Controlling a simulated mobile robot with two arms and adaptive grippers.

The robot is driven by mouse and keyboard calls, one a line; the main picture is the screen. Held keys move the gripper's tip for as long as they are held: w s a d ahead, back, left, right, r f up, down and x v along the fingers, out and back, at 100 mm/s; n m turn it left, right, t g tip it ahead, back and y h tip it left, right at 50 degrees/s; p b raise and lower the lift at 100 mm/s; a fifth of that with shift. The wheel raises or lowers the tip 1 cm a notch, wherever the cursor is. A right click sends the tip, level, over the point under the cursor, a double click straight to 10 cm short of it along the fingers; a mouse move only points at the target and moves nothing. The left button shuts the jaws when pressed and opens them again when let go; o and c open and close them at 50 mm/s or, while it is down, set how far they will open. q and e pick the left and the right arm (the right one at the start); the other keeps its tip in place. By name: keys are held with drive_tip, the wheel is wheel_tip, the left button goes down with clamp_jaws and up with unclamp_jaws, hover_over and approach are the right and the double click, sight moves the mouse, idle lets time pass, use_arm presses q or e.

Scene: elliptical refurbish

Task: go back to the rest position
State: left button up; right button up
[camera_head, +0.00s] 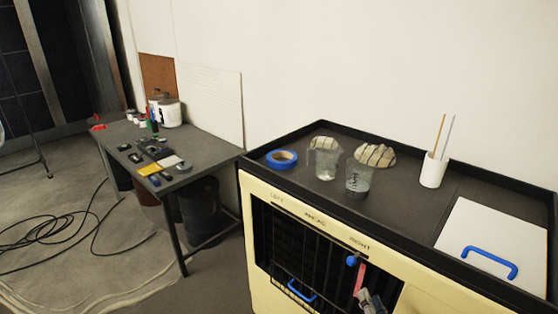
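My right gripper (371,301) shows small at the bottom edge, in front of the dark slatted front of the cream cabinet (262,262). A pink-red strip (359,278) and a blue round piece (352,260) show just above it. I cannot tell whether the gripper touches them or whether its fingers are open or shut. My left gripper is not in view.
On the cabinet's black-rimmed top stand blue tape (282,158), two clear beakers (327,163) (358,180), a white cup with sticks (433,170) and a white panel with a blue handle (492,240). A cluttered dark table (205,150) stands left. Black cable (60,232) lies on the floor.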

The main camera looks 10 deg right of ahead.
drive_tip(key=s+d+f+m+g, duration=0.1)
drive_tip(key=s+f+m+g, duration=0.25)
drive_tip(key=f, duration=0.75)
drive_tip(key=s+d+f+m+g+h, duration=0.15)
drive_tip(key=f+m, duration=0.25)
drive_tip(key=f, duration=0.6)
drive_tip(key=s+d+f+m+g, duration=0.1)
drive_tip(key=s+f+m+g, duration=0.25)
drive_tip(key=f, duration=0.75)
drive_tip(key=s+a+f+m+g, duration=0.2)
drive_tip(key=s+f+m, duration=0.2)
drive_tip(key=s+f, duration=0.3)
drive_tip(key=s+a+f+m+g+y, duration=0.1)
drive_tip(key=s+a+f+m+g, duration=0.2)
drive_tip(key=s+f, duration=0.4)
drive_tip(key=s+a+f+m+g+y, duration=0.1)
drive_tip(key=s+a+f+m+g, duration=0.2)
drive_tip(key=s, duration=1.1)
wheel_tip(320, 180, down, 5)
drive_tip(key=m, duration=0.3)
drive_tip(key=shift+s+a, duration=0.15)
drive_tip(key=shift+s, duration=0.25)
drive_tip(key=shift+y, duration=0.25)
